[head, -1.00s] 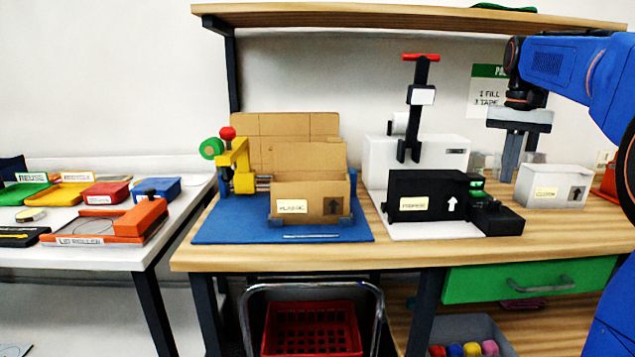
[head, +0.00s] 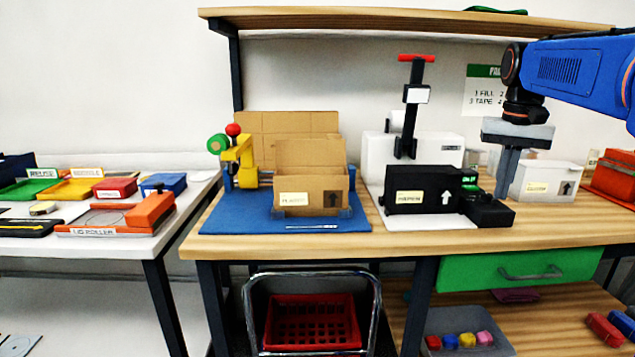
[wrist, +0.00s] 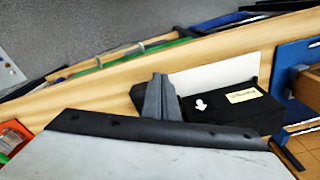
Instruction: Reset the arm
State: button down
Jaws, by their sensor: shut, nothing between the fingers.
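My blue arm reaches in from the right in the head view. My gripper (head: 504,190) points down over the wooden bench, between the black box (head: 423,190) and the white carton (head: 545,181). Its grey fingers are together with nothing between them. In the wrist view my gripper (wrist: 160,82) shows at the middle, its fingers closed, with the black box (wrist: 228,105) just beyond it. I cannot tell whether the fingertips touch anything.
An open cardboard box (head: 310,180) stands on a blue mat (head: 245,222) beside a yellow tape tool (head: 240,160). A black press (head: 413,110) rises behind the black box. A shelf (head: 380,18) runs above. A red bin (head: 615,178) sits at the right.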

jog(key=s+a+f+n+t, duration=0.2)
jog(key=s+a+f, duration=0.4)
jog(key=s+f, duration=0.6)
jog(key=s+a+f+n+t, duration=0.2)
jog(key=s+a+f, duration=0.4)
jog(key=s+f, duration=0.5)
jog(key=s, duration=0.2)
jog(key=shift+s+f+n, duration=0.3)
jog(key=shift+f, duration=0.05)
